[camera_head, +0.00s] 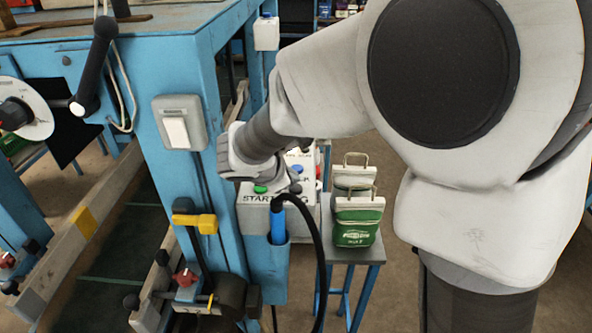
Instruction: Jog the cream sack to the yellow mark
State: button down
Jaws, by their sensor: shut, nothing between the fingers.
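My gripper (283,187) is over the control box (252,218) on the blue machine frame, partly hidden by my own wrist. Its fingers look shut and empty. A green button (261,189) above the lettering "START" is beside the fingers, and a blue button (298,169) is just behind them. I cannot tell whether the fingers touch a button. A yellow mark (83,220) is on the pale side rail at the left. The dark belt (125,235) beside it looks empty in its visible part. I see no sack that is clearly the cream one.
Two green-and-white bags (357,224) with handles stand on a small grey table (372,252) right of the box.

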dwell(0.3)
jog(key=shift+f+b, duration=0.45)
jog(key=shift+b, duration=0.1)
